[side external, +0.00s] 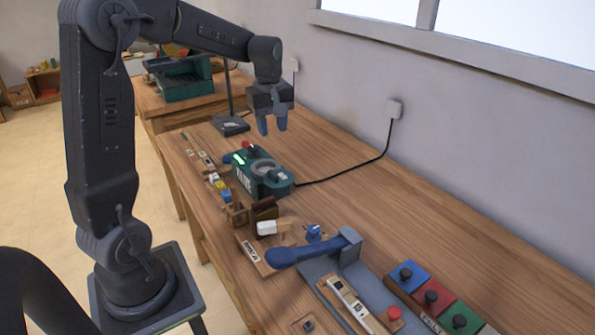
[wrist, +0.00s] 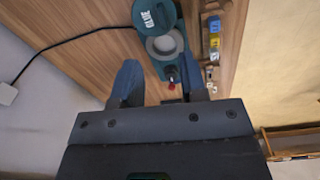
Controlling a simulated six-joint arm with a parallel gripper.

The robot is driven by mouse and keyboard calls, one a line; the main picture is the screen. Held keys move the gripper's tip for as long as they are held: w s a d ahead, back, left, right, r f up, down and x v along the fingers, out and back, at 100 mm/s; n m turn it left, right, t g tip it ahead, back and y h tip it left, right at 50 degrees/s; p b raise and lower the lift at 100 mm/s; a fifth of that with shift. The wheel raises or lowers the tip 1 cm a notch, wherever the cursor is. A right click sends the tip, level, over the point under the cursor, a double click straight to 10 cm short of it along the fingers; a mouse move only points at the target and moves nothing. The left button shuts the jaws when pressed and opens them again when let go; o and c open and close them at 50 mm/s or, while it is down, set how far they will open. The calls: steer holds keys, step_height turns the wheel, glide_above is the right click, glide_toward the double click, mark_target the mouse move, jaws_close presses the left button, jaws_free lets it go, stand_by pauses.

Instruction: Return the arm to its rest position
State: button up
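My gripper (side external: 272,126) hangs from my arm with its two blue fingers pointing down, above the far part of the wooden bench. It is in the air, beyond and above the green glue pot (side external: 263,172). In the wrist view my gripper (wrist: 160,75) has its fingers apart, with nothing held between them. The glue pot (wrist: 160,40) shows between and beyond the fingertips there, with its round grey opening and "GLUE" label.
The bench (side external: 430,220) runs along a wall with an outlet (side external: 394,109) and a black cable. Nearer stand a blue-handled lever tool (side external: 315,248) and coloured blocks with knobs (side external: 431,298). A dark stand (side external: 231,124) is close to my gripper. The bench's wall side is clear.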

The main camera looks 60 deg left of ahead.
steer(key=s+d+r+m+t, duration=0.2)
steer(key=s+d+m, duration=0.6)
steer(key=d, duration=0.1)
steer(key=s+d+r+m+t, duration=0.1)
steer(key=s+d+m+t, duration=0.2)
steer(key=s+d+m, duration=0.5)
steer(key=shift+s+d+r+m, duration=0.35)
steer(key=shift+s+d, duration=0.35)
steer(key=shift+d, duration=0.55)
